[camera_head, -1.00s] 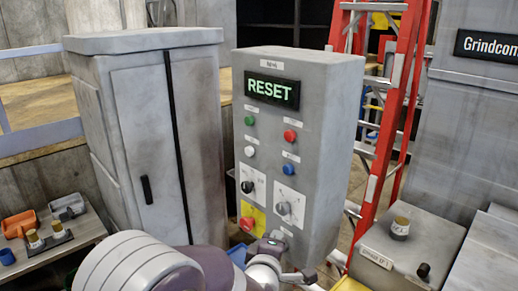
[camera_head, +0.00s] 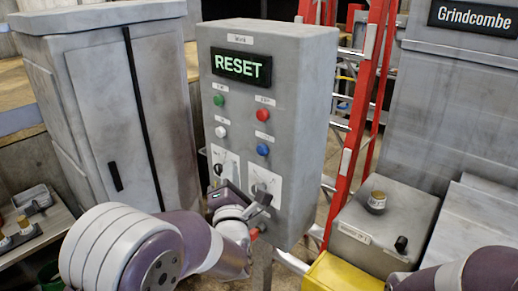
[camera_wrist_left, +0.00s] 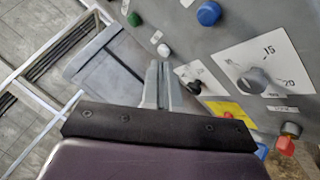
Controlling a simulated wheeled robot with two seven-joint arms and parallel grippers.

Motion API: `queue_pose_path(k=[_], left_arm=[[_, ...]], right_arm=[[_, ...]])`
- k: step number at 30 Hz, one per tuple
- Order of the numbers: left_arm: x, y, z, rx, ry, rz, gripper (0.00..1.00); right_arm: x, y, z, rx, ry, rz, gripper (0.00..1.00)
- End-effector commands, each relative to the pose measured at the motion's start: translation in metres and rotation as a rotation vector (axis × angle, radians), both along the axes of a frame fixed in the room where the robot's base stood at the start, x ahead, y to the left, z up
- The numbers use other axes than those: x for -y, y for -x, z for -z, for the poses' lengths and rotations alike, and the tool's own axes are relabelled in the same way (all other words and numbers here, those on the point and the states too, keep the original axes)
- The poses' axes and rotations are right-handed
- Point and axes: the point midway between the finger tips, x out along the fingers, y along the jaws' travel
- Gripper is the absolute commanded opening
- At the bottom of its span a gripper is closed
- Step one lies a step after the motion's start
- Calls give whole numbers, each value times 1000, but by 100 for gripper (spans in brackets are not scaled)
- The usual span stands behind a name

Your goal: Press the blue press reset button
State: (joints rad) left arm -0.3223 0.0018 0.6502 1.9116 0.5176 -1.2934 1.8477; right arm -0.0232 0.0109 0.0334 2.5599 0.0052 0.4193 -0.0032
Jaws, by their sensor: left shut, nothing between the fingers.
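The blue button (camera_head: 263,149) is a round cap on the right side of the grey control panel (camera_head: 310,120). It also shows at the top of the left wrist view (camera_wrist_left: 209,13). My left gripper (camera_head: 262,201) is in front of the panel's lower part, below the blue button and apart from it. In the left wrist view its two fingers (camera_wrist_left: 157,85) are together with nothing between them. A lit RESET display (camera_head: 242,67) is above the buttons. My right gripper is out of view.
A red button (camera_head: 262,115), a green button (camera_head: 219,100) and a white button (camera_head: 221,131) are near the blue one. Dials (camera_wrist_left: 255,80) sit below, partly hidden by my arm. A grey cabinet (camera_head: 160,100) stands left, a red ladder (camera_head: 368,110) right.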

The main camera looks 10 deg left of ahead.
Motion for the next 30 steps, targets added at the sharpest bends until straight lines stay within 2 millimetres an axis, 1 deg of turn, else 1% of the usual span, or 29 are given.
queue_pose_path(k=[1,8,9,13,19,30], left_arm=[[5,-6,-3,-1,0,2,0],[23,-34,-2,-2,0,1,0],[26,-38,4,2,1,1,0],[32,-49,3,0,-1,0,0],[37,-55,0,1,0,-1,0],[37,-56,0,0,0,0,0]], right_arm=[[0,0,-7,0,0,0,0],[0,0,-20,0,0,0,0],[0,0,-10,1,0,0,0],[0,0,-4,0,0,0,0],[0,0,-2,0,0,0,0],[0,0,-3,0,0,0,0]])
